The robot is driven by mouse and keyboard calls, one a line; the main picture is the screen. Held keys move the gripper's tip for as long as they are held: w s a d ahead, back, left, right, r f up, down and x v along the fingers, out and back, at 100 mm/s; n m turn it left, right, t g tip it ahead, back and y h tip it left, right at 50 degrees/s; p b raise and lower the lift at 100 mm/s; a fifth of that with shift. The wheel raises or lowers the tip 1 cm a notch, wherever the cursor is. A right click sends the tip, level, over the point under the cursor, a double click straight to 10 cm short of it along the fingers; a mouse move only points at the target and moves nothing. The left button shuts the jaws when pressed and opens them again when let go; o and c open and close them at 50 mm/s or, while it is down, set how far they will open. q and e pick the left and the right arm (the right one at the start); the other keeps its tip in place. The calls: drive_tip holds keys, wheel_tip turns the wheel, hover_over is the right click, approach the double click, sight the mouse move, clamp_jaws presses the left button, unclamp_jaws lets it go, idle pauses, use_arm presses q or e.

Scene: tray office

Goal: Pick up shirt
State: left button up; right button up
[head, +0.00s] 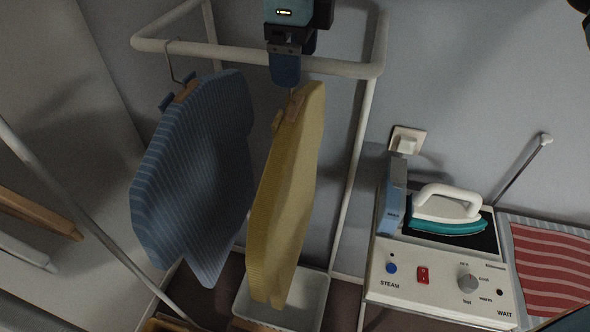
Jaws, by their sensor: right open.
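A blue striped shirt (195,175) hangs from the clothes rack on a hanger with a wire hook. A yellow shirt (287,200) hangs to the right of it, turned nearly edge-on. My right gripper (285,72) is at the top middle, in front of the rack's top bar and just above the yellow shirt's collar. It is open, and only one blue fingertip shows clearly. The gripper hides the yellow shirt's hanger hook, and I cannot tell whether it touches it. My left gripper is not in view.
The white tube rack (345,68) stands against the wall. A white bin (313,300) sits below the shirts. At right are a steam station (440,290) with an iron (445,212) and a red striped cloth (555,265). A wall socket (406,142) is behind.

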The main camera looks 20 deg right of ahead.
drive_tip(key=shift+f, duration=0.4)
drive_tip(key=shift+c, duration=0.5)
drive_tip(key=c, duration=1.4)
drive_tip(key=shift+c, duration=0.2)
drive_tip(key=shift+r, duration=0.15)
